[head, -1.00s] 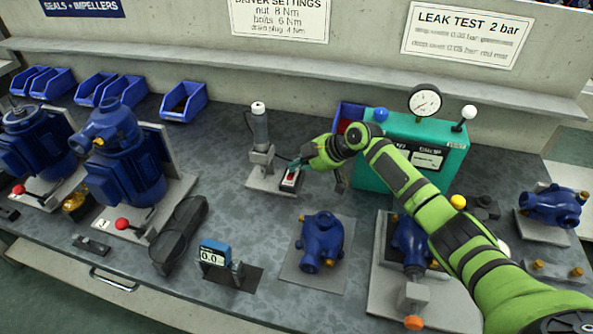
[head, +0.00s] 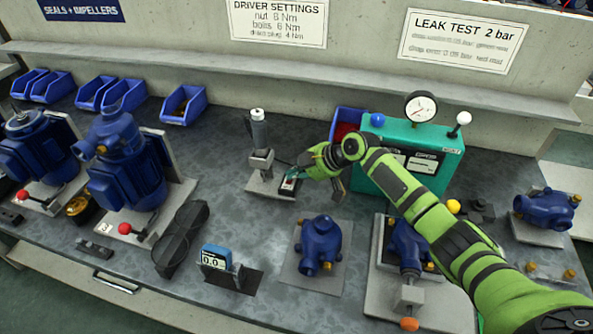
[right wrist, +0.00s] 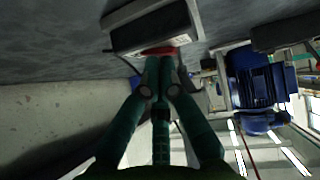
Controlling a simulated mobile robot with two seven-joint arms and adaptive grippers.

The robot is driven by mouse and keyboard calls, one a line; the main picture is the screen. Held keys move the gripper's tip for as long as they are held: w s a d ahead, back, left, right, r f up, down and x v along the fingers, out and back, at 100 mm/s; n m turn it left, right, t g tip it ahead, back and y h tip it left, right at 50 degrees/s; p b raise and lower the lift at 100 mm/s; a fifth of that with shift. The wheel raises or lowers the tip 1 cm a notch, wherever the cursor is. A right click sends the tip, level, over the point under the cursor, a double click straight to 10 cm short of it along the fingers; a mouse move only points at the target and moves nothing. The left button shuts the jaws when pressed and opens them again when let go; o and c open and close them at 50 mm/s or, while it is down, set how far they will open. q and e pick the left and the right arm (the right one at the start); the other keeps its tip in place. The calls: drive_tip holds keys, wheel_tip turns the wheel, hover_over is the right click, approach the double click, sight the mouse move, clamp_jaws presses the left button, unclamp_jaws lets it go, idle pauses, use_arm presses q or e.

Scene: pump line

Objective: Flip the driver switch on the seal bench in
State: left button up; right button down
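The driver switch (head: 287,187) is a small dark box with a pale and red top, on the grey plate beside the upright driver (head: 259,132) in its stand. My right gripper (head: 292,178) reaches it from the right and covers part of it. In the right wrist view the green fingers (right wrist: 160,60) are together and their tips are at the red rocker (right wrist: 158,51) of the switch box (right wrist: 150,30). They seem to touch it; no object shows between them. The rocker's position cannot be told. My left gripper is not in view.
The teal leak-test box (head: 432,172) with its gauge stands right of the switch, behind my right arm. A blue pump housing (head: 320,243) sits on a mat in front. Blue motors (head: 125,175) stand at the left.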

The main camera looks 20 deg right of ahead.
drive_tip(key=v, duration=1.2)
drive_tip(key=shift+r, duration=0.1)
